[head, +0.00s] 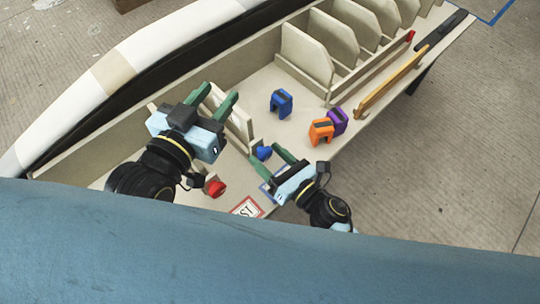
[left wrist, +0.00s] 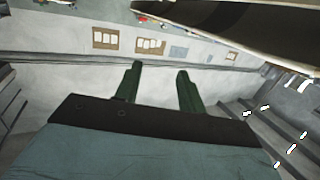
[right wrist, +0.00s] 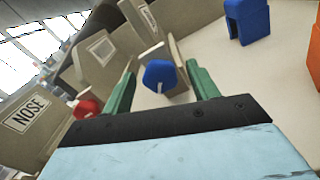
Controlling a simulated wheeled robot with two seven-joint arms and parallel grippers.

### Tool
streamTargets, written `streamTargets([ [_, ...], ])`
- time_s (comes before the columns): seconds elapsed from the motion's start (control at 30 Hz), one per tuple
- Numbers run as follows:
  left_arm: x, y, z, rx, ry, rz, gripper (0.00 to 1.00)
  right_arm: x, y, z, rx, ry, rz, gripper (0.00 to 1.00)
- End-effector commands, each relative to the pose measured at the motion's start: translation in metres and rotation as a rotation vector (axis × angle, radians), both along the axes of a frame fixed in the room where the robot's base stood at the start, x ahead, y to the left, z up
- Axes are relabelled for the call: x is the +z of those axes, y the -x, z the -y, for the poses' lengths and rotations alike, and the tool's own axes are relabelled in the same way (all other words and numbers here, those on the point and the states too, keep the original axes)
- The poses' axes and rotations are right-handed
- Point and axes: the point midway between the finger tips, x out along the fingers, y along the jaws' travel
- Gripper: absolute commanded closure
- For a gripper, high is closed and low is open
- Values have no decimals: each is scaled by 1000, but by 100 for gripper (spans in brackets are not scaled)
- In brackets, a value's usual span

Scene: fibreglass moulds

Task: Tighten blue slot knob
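The blue slot knob (head: 264,153) sits low at the end of a slotted holder near the middle of the head view. In the right wrist view the blue knob (right wrist: 159,75) lies between and beyond my fingertips, apart from both. My right gripper (head: 280,157) is open and empty in front of it. My left gripper (head: 218,98) is open and empty, raised by the panels of the holder. In the left wrist view its fingers (left wrist: 158,88) are apart with nothing between them.
A red knob (head: 215,188) is beside the holder, near a NOSE label (right wrist: 30,113). Blue (head: 281,103), orange (head: 320,131) and purple (head: 338,120) clamp-like blocks stand on the table. Upright panels (head: 305,57) and a wooden bar (head: 391,82) lie farther back.

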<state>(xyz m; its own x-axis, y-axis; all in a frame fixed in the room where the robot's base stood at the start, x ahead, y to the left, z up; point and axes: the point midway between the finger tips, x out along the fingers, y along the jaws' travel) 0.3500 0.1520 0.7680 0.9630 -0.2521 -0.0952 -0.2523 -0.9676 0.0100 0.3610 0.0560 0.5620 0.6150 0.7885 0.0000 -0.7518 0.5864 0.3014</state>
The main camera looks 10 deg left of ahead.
Motion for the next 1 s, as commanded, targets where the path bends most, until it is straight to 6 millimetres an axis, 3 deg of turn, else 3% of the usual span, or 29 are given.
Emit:
streamTargets([
  [0.47,0,0,0,-1,-2,-9,60,0,4,5,0,2,-1,41],
  [1.0,-67,29,-23,34,-123,-441,60,1,69,88,0,2,-1,41],
])
